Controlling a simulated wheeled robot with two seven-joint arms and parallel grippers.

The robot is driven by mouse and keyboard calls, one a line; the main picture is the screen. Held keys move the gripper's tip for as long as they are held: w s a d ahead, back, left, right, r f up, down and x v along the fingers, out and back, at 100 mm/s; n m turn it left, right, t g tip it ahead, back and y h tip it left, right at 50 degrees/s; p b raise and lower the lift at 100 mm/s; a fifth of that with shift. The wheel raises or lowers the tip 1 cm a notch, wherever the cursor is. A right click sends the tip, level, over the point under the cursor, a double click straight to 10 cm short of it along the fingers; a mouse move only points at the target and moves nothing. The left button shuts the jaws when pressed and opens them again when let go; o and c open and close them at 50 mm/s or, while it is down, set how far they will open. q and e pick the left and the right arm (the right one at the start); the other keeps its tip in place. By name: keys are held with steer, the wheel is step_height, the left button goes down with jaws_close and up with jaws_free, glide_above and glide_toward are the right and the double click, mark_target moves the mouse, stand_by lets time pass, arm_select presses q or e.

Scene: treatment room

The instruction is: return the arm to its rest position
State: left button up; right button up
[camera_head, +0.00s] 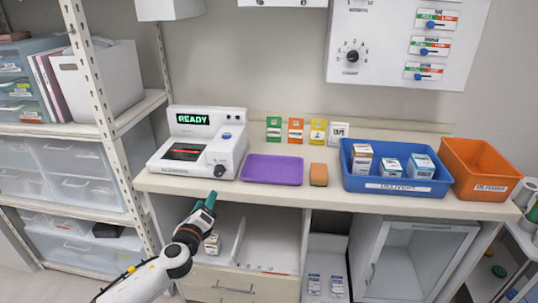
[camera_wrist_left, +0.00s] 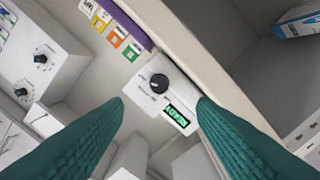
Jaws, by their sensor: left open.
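My left arm (camera_head: 160,268) reaches in from the bottom left in the head view. Its left gripper (camera_head: 205,205) has teal fingers and sits just in front of the counter's front edge, below the white machine. In the left wrist view the two teal fingers of the gripper (camera_wrist_left: 160,101) stand wide apart with nothing held between them. The white machine (camera_head: 227,151) with a green READY display stands on the counter. Its dark knob and READY display (camera_wrist_left: 180,115) show beyond the fingers in the left wrist view. My right gripper is not in view.
On the counter (camera_head: 330,197) are a purple tray (camera_head: 272,170), an orange-brown block (camera_head: 319,174), a blue bin (camera_head: 396,188) holding several boxes, and an orange bin (camera_head: 480,170). A shelf rack (camera_head: 97,95) stands left. An open compartment (camera_head: 270,225) lies below the counter.

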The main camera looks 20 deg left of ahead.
arm_select(q)
steer(key=s+a+f+n+g, duration=0.1)
steer(key=s+f+n+g, duration=0.2)
steer(key=f, duration=0.8)
steer(key=s+f+n+g, duration=0.3)
steer(key=f, duration=0.8)
steer(key=s+d+f+n+g+h, duration=0.1)
steer(key=s+f+n+g, duration=0.15)
steer(key=s+f, duration=0.45)
steer(key=s+d+f+n+g, duration=0.1)
steer(key=s+d+f+n, duration=0.2)
steer(key=f, duration=0.5)
steer(key=s+d+f+n+g+h, duration=0.1)
steer(key=s+d+f+n+g, duration=0.1)
steer(key=s, duration=0.9)
steer(key=s+d+f+n+g+h, duration=0.1)
steer(key=s+d+f+n+g, duration=0.1)
steer(key=s+d+f+n, duration=0.3)
steer(key=s+d+f+n+g+h, duration=0.1)
steer(key=s+d+f+n+g, duration=0.2)
steer(key=s, duration=1.4)
steer(key=d+f, duration=0.3)
steer(key=f, duration=0.4)
steer(key=shift+s+f, duration=0.15)
steer(key=shift+s, duration=0.05)
